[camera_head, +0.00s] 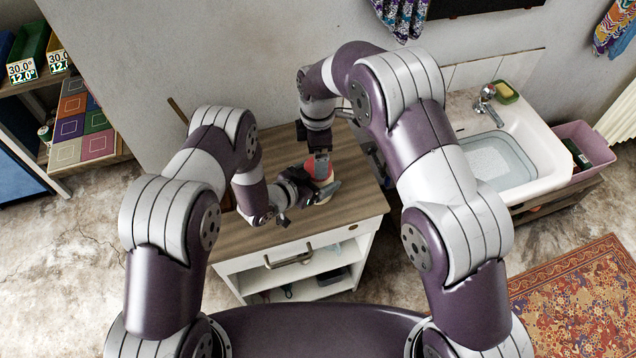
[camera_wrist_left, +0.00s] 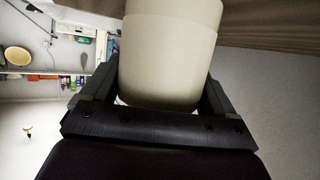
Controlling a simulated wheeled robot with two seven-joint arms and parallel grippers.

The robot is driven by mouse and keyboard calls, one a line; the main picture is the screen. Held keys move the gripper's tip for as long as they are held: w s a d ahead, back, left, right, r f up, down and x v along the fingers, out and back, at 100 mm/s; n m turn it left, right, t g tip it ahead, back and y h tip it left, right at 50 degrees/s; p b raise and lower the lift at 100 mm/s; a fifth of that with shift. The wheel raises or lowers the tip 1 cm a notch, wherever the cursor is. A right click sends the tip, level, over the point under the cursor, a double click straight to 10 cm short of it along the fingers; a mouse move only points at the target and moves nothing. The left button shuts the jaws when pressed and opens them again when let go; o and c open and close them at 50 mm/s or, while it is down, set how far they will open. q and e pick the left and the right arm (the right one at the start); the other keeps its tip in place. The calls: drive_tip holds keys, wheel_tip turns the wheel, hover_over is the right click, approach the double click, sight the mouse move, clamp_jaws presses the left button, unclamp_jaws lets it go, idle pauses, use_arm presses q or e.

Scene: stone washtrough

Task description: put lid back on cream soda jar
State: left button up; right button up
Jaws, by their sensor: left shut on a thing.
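The cream jar (camera_wrist_left: 170,60) fills the middle of the left wrist view, between the two dark fingers. My left gripper (camera_head: 306,192) is shut on it from the left side, over the wooden top; part of a pale body (camera_head: 327,194) shows just beyond its fingers in the head view. My right gripper (camera_head: 320,155) points down directly above and behind it. A red rounded thing (camera_head: 323,170) shows under the right gripper; I cannot tell whether it is the lid or whether the right fingers hold it. The jar's mouth is hidden.
The wood-topped cabinet (camera_head: 265,238) has a handled drawer front and open shelves below. A stone washtrough (camera_head: 535,150) with a tap (camera_head: 487,95) and a green sponge dish (camera_head: 505,93) stands to the right. The wooden top's front left is clear.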

sight(318, 181)
drive_tip(key=shift+c, duration=0.4)
drive_tip(key=shift+w+r+n, duration=0.1)
drive_tip(key=shift+r+n, duration=0.1)
drive_tip(key=shift+n, duration=0.2)
wheel_tip(318, 181, up, 3)
drive_tip(key=n, duration=0.5)
drive_tip(key=shift+n, duration=0.4)
drive_tip(key=shift+f, duration=4)
